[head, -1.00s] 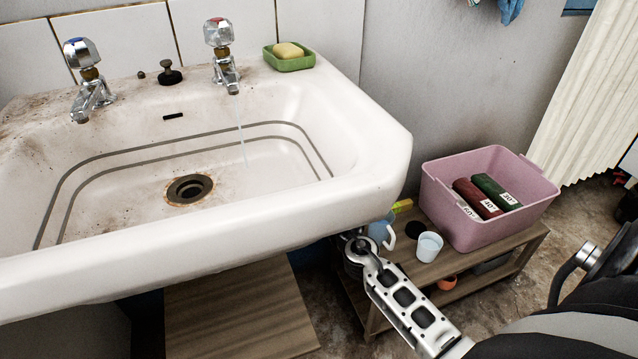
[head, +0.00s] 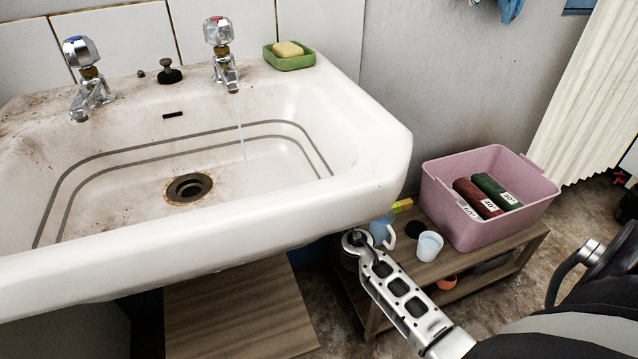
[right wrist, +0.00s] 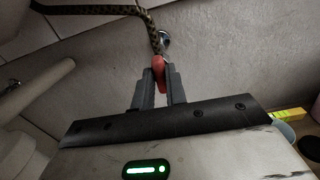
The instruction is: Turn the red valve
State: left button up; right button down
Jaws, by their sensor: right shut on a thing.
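The red valve (right wrist: 159,66) shows in the right wrist view as a small red handle under the basin, by the end of a braided hose (right wrist: 154,33) and a round metal fitting (right wrist: 165,40). My right gripper (right wrist: 159,82) is shut on it, with one grey finger on each side. In the head view, my right arm reaches under the basin's right front edge, and the basin hides the gripper and valve. A thin stream of water falls from the red-marked tap (head: 222,60) into the basin (head: 265,185). My left gripper is not in view.
A wooden board (head: 235,315) is below the basin. A pale pipe (right wrist: 35,85) runs at left in the wrist view.

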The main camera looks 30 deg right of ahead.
pick_arm(q)
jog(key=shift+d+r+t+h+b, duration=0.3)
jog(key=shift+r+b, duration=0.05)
jog(key=shift+b, duration=0.55)
pick_arm(e)
jog(key=shift+s+d+f+m, duration=0.1)
jog(key=shift+f+m, duration=0.05)
jog(key=shift+m, duration=4.2)
jog(key=shift+d+f+m, duration=0.1)
jog(key=shift+f+m, duration=0.05)
jog(key=shift+m, duration=4.5)
jog(key=c, duration=1.4)
grip_release()
jog(key=shift+c, duration=0.2)
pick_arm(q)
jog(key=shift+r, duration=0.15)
